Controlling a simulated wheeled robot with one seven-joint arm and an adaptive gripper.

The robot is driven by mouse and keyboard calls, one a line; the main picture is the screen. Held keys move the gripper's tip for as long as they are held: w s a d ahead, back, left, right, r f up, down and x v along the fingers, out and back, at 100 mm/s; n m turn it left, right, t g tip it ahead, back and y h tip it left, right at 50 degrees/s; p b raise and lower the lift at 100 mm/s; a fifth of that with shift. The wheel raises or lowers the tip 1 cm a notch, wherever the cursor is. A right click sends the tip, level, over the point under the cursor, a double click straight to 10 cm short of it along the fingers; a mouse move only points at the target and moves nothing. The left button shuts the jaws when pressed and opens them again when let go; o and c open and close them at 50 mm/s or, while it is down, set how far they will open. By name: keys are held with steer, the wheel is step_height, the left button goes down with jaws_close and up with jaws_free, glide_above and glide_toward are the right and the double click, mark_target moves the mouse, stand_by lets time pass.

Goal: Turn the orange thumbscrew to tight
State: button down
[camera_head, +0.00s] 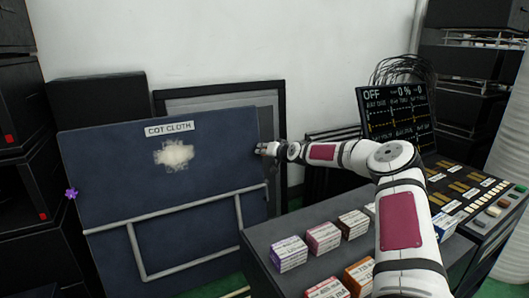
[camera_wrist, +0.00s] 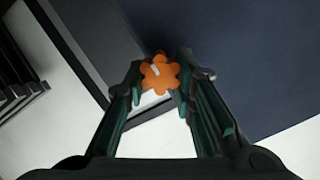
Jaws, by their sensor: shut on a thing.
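The orange thumbscrew (camera_wrist: 159,73) is a lobed knob with a short white mark on its face, in the middle of the wrist view. My gripper (camera_wrist: 160,80) is shut on it, with one finger on each side. In the head view my gripper (camera_head: 264,149) is at the right edge of a dark blue panel (camera_head: 100,190), and the thumbscrew is hidden there. The panel has a white "COT CLOTH" label (camera_head: 169,129) and a pale fuzzy patch (camera_head: 174,154). A purple knob (camera_head: 71,193) sits on the panel's left edge.
A grey framed board (camera_head: 220,97) stands behind the panel. Grey tubing (camera_head: 185,263) runs across the panel's lower front. To the right, a dark table (camera_head: 262,238) holds several small boxes, and a console with a screen (camera_head: 397,112) reads "OFF" and "0 %". Black cases (camera_head: 25,180) stand at left.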

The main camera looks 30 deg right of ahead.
steer(key=c, duration=1.3)
jaws_free()
steer(key=v, duration=1.2)
